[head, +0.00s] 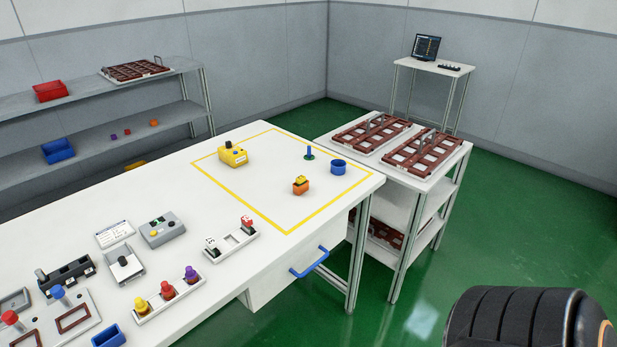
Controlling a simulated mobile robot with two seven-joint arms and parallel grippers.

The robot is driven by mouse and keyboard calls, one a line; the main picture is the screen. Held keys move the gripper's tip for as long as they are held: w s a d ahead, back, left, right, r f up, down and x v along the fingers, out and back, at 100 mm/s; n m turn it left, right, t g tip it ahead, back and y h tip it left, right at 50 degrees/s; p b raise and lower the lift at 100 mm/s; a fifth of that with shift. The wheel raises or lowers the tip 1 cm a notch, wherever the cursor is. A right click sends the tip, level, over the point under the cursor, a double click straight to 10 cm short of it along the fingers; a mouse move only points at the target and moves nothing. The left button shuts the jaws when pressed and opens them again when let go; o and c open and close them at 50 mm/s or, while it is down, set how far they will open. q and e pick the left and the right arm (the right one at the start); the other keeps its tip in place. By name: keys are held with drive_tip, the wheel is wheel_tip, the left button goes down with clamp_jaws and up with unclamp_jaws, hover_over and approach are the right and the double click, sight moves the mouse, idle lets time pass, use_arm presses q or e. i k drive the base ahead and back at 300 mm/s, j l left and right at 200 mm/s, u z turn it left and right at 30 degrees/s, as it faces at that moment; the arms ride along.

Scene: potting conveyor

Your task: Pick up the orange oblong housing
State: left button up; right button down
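A small orange block with a yellow top and dark marks (301,187) stands on the white table, inside the yellow taped outline. It looks like the orange oblong housing, but it is too small to make out its exact shape. Another small orange piece (154,122) lies on the lower shelf of the back rack, also too small to identify. Neither of my grippers is in view. A black ribbed part, apparently of my own arm, shows at the lower right, apart from the table.
A white rack (239,240) and a control box (162,229) stand nearer. A side cart (459,152) holds brown trays. Green floor is clear at right.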

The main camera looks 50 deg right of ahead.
sight(300, 190)
drive_tip(key=z, duration=1.45)
drive_tip(key=u, duration=0.35)
drive_tip(key=i+l+u, duration=0.15)
drive_tip(key=l+u, duration=0.25)
drive_tip(key=i+l+u, duration=0.1)
drive_tip(key=l+u, duration=0.4)
drive_tip(key=l, duration=0.3)
drive_tip(key=i+l+u, duration=0.1)
drive_tip(key=l, duration=0.35)
